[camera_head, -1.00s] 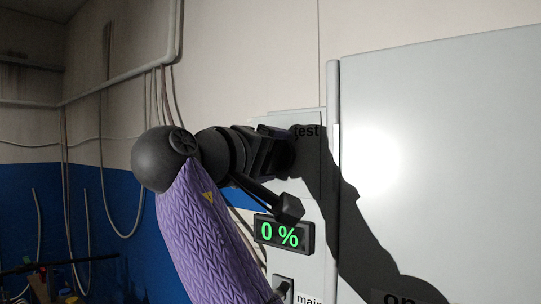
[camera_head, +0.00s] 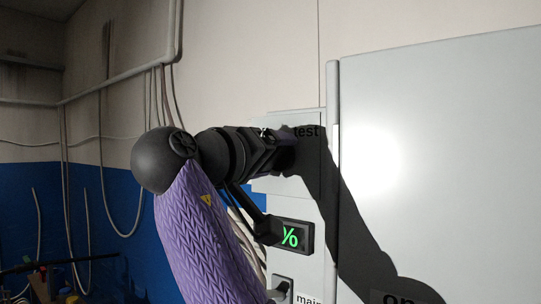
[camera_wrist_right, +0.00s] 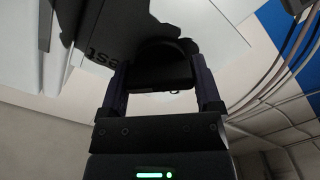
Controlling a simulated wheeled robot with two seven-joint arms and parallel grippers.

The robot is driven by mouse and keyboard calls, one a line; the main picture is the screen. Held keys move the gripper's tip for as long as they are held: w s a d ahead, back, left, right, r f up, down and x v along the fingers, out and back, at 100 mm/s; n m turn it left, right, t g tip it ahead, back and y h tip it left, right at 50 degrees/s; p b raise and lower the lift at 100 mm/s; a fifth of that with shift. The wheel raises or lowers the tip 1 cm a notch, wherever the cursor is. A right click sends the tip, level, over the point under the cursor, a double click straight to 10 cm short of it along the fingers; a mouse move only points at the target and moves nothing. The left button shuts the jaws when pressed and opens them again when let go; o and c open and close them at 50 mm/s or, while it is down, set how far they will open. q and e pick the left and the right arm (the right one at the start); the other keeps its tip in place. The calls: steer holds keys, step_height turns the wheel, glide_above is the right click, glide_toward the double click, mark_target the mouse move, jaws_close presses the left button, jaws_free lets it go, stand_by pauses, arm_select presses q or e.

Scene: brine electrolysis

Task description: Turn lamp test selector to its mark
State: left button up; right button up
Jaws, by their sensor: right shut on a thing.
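The lamp test selector is a dark rounded knob (camera_wrist_right: 160,66) between the two fingers in the right wrist view. My right gripper (camera_wrist_right: 160,82) is shut on it, one finger on each side. In the head view, my right gripper (camera_head: 284,150) reaches the panel beside the "test" label (camera_head: 307,131), and my own wrist and hand hide the knob. Part of the label also shows in the right wrist view (camera_wrist_right: 102,56). The mark cannot be made out. My left gripper is not in view.
A display with a green percent sign (camera_head: 294,236) is partly covered by my arm. Below it is a switch (camera_head: 281,287) labelled "main". A large pale cabinet door (camera_head: 450,150) stands to the right, with my arm's shadow on it. Pipes and cables run along the left wall.

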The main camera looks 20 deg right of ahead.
steer(key=shift+f, duration=0.1)
steer(key=o, duration=1)
steer(key=shift+o, duration=0.2)
steer(key=b+v, duration=0.2)
steer(key=v, duration=0.7)
steer(key=shift+s+a+b, duration=0.25)
steer(key=shift+a+b, duration=0.05)
steer(key=shift+b, duration=0.1)
